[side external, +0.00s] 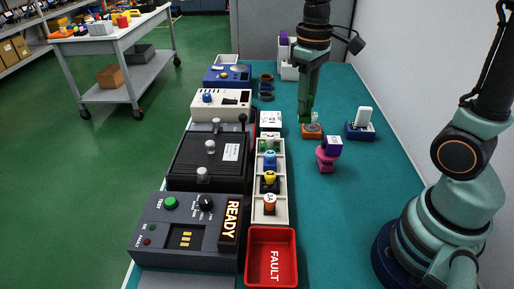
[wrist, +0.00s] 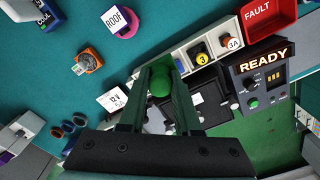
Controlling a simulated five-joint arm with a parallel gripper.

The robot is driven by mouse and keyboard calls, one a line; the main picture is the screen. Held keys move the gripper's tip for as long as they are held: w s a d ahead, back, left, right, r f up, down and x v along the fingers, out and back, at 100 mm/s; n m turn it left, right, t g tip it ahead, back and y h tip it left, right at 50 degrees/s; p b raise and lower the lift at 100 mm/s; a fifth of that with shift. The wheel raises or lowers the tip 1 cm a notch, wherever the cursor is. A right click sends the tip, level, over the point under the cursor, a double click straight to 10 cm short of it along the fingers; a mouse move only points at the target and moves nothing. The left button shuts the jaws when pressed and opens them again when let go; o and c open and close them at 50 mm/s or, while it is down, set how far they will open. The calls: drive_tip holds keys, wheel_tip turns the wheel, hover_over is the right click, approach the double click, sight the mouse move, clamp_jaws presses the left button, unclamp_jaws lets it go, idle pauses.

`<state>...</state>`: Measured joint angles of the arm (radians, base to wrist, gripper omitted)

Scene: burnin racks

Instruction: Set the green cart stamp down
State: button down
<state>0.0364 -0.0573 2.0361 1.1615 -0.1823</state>
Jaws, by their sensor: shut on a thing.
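My gripper (side external: 305,116) hangs over the teal table, just behind and above an orange stamp (side external: 311,131) in the side view. In the wrist view my gripper (wrist: 160,70) is shut on the green cart stamp, whose round green knob (wrist: 160,83) shows between the fingers. The fingers hide most of the stamp, so I cannot see its lower face. It appears held above the table. A long cream tray (side external: 284,190) with blue, yellow and orange stamps in its compartments stands to the left; its far end holds something small and green that is unclear.
A magenta stamp (side external: 327,158) and a navy block with a white top (side external: 360,129) stand to the right. Dark rings (side external: 265,87) lie at the back. The front right table is clear.

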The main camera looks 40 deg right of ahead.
drive_tip(key=shift+d+r+n, duration=0.2)
drive_tip(key=shift+r+n, duration=0.1)
wheel_tip(320, 180, down, 20)
drive_tip(key=shift+r, duration=0.25)
drive_tip(key=shift+f, duration=0.1)
drive_tip(key=c, duration=0.6)
unclamp_jaws()
